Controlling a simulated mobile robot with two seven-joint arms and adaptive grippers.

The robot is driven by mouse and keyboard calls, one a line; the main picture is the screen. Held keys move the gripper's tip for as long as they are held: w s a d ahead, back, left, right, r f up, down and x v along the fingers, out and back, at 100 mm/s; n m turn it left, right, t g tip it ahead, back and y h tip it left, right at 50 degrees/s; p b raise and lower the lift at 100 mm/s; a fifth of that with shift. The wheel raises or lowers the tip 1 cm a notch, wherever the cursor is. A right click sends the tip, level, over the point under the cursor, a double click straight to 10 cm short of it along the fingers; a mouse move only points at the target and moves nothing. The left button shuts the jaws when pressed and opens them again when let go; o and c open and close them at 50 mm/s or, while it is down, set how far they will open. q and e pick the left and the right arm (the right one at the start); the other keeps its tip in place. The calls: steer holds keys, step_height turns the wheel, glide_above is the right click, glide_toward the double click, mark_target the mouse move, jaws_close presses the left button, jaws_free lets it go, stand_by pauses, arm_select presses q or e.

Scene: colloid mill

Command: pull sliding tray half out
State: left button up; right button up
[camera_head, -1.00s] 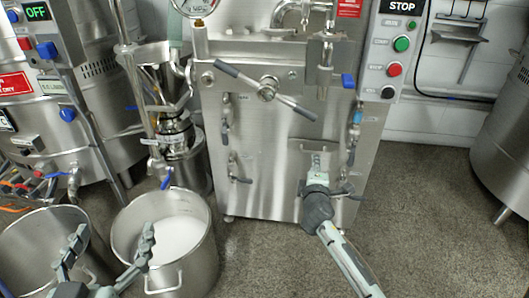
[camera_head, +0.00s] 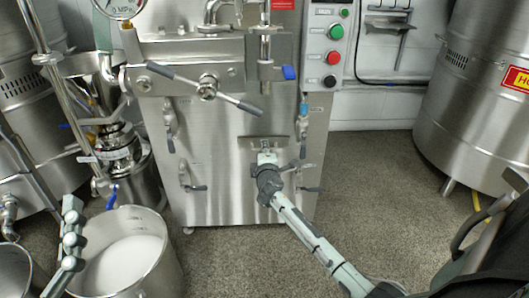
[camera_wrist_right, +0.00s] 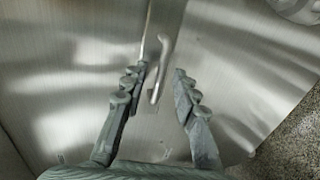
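A narrow horizontal metal edge (camera_head: 250,143) crosses the lower front of the steel mill cabinet (camera_head: 225,195); I take it for the sliding tray, but my right gripper partly hides it. My right gripper (camera_head: 266,160) is at this spot in the head view. In the right wrist view my right gripper (camera_wrist_right: 157,88) is open, with a slim hooked metal handle (camera_wrist_right: 160,65) between its fingers and visible gaps on both sides. My left gripper (camera_head: 72,238) is at the lower left, near the pot and away from the tray. Only one of its fingers shows now.
A steel pot (camera_head: 165,270) with white contents stands on the floor at lower left. Small valve levers flank the cabinet front, and a large crossbar handle (camera_head: 207,88) is above. A steel tank (camera_head: 470,100) stands at right. The floor (camera_head: 390,215) between cabinet and tank is clear.

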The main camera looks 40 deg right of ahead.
steer(key=shift+c, duration=0.4)
jaws_close()
steer(key=shift+s+a, duration=0.1)
